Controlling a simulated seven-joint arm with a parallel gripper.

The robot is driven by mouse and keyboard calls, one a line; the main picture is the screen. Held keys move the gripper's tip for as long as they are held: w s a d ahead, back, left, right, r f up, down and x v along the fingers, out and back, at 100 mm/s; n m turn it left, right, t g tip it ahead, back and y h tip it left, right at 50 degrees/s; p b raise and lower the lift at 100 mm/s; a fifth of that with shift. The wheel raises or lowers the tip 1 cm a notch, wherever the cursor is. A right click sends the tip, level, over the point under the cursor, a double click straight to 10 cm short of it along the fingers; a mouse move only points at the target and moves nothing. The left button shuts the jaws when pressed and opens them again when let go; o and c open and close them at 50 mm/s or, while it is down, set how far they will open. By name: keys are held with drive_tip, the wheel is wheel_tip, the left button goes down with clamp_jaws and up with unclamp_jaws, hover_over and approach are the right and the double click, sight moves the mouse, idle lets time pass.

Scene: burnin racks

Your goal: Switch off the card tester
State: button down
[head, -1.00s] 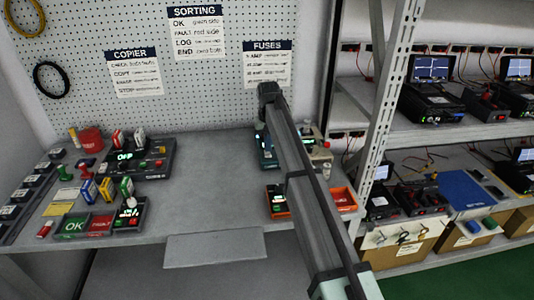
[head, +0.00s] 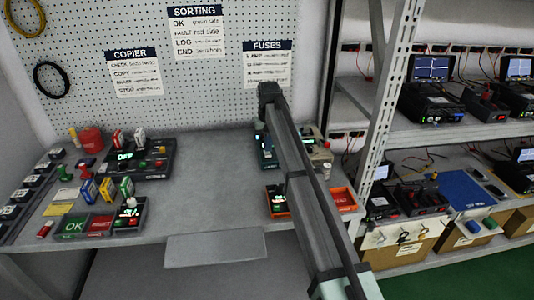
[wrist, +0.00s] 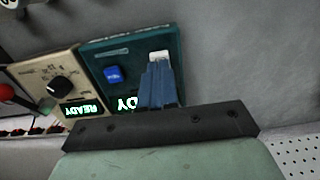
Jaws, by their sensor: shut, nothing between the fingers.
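A teal device (wrist: 130,55) with a blue button (wrist: 113,74) and a lit green display (wrist: 127,103) fills the middle of the wrist view. I cannot read a name on it, so I cannot tell for sure that it is the card tester. My gripper (wrist: 160,68) is shut and empty, with its fingers over the teal device, right of the blue button. A small white part (wrist: 159,56) shows just past the fingertips; I cannot tell whether they touch it. In the head view the teal device (head: 267,155) is partly behind my arm.
A beige device (wrist: 48,80) with a black knob and READY display stands beside the teal one. An orange device (head: 277,203) and an orange tray (head: 342,198) are nearer the bench front. A copier unit (head: 145,160) showing OFF stands left. The bench middle is clear.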

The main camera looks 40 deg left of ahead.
sight(268, 154)
drive_tip(key=shift+f, duration=0.95)
idle(0.9)
drive_tip(key=shift+r, duration=3.5)
